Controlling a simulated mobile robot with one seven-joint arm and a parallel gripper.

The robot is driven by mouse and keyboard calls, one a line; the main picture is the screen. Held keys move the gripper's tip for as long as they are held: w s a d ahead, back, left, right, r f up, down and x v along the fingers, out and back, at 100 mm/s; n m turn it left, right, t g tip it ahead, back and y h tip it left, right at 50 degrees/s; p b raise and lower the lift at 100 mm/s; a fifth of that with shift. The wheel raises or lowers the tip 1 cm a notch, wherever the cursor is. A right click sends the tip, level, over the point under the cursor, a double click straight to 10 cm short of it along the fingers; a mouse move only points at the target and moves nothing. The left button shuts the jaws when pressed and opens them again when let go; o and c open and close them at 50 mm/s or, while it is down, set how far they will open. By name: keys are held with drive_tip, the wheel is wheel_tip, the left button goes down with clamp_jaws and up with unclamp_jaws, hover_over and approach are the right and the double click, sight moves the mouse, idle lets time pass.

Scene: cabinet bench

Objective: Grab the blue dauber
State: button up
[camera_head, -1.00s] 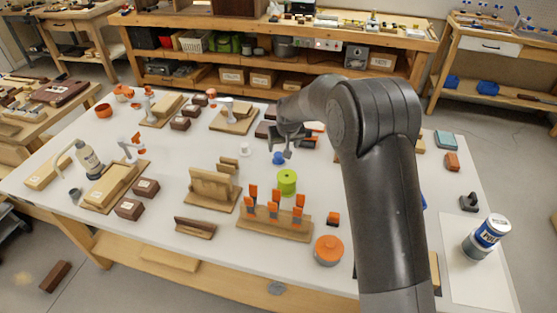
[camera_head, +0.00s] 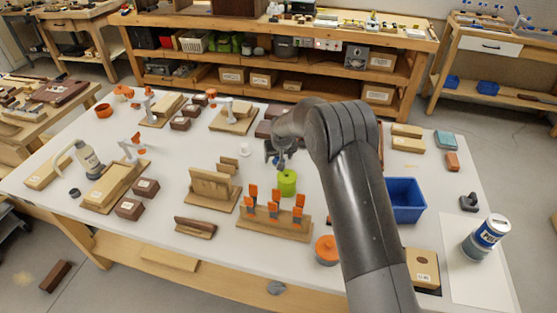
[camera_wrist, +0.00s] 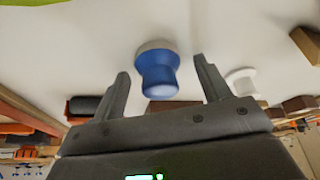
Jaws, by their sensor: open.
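The blue dauber (camera_wrist: 158,75) has a blue knob and a pale round end. In the wrist view it lies between the two fingers of my gripper (camera_wrist: 163,68), with gaps on both sides. My gripper is open and neither finger visibly touches the dauber. In the head view my gripper (camera_head: 279,150) is low over the middle of the table, just behind the green cylinder, and largely hides the blue dauber (camera_head: 276,160).
A green cylinder (camera_head: 287,183) stands close in front of my gripper. A small white knobbed piece (camera_head: 245,149) is to the left. A wooden rack with orange-handled tools (camera_head: 274,223) is nearer the front. A blue bin (camera_head: 404,201) sits right of my arm.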

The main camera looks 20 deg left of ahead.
drive_tip(key=c, duration=1.1)
drive_tip(key=shift+o, duration=0.2)
drive_tip(key=shift+r, duration=0.1)
